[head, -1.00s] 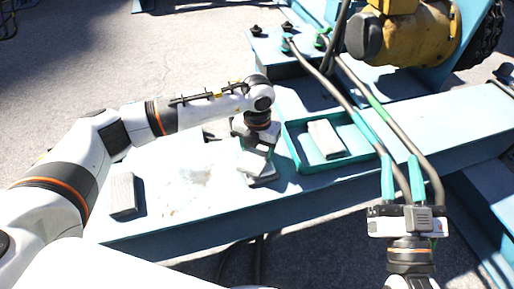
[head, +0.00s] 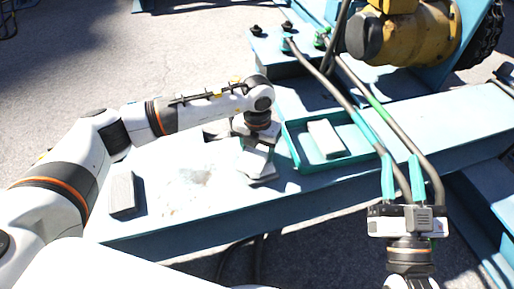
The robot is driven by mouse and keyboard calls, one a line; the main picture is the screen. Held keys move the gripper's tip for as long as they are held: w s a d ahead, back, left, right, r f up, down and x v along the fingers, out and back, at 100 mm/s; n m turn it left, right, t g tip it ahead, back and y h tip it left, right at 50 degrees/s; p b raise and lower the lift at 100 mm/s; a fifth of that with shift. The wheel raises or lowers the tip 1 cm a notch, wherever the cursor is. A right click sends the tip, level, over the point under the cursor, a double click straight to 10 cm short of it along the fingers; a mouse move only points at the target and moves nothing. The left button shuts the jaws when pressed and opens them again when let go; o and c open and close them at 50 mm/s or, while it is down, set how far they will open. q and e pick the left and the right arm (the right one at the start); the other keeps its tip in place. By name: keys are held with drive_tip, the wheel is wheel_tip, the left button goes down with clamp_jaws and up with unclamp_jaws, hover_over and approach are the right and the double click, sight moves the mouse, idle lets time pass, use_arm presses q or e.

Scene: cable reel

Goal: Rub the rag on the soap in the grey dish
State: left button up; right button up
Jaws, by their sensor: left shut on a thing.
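My left gripper (head: 257,142) points down over the bench and is shut on a pale, folded-looking piece that I take for the rag (head: 256,160). Just below the rag is a flat grey piece (head: 263,178), probably the grey dish. The rag and gripper cover most of it, so I cannot make out the soap or tell whether the rag touches it.
A teal tray (head: 298,158) with a pale block (head: 326,139) stands right of my left gripper. A grey block (head: 123,193) lies at the left of the pale blue bench (head: 170,225). Whitish smears (head: 190,178) lie between. Hoses and a yellow motor (head: 425,35) are at upper right.

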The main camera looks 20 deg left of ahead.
sight(257, 152)
idle(0.3)
use_arm(q)
drive_tip(key=shift+r+p, duration=0.4)
drive_tip(key=shift+r, duration=0.05)
drive_tip(key=shift+r+p, duration=0.35)
drive_tip(key=shift+r, duration=0.5)
drive_tip(key=shift+r+p, duration=0.5)
drive_tip(key=shift+p, duration=0.1)
drive_tip(key=shift+r+p, duration=0.35)
drive_tip(key=shift+r, duration=0.1)
drive_tip(key=shift+r+p, duration=0.3)
drive_tip(key=shift+r, duration=0.1)
drive_tip(key=shift+r+p, duration=0.6)
drive_tip(key=shift+r, duration=0.2)
use_arm(e)
drive_tip(key=s+d+f+g+h, duration=0.2)
drive_tip(key=s+f+g, duration=0.1)
drive_tip(key=f+g, duration=0.3)
drive_tip(key=s+d+f+g+h, duration=0.2)
drive_tip(key=s+f+g, duration=0.2)
drive_tip(key=f+g, duration=0.3)
drive_tip(key=shift+s+d+f+m+h, duration=0.15)
drive_tip(key=shift+d+f+m+h, duration=0.2)
drive_tip(key=shift+f, duration=1.5)
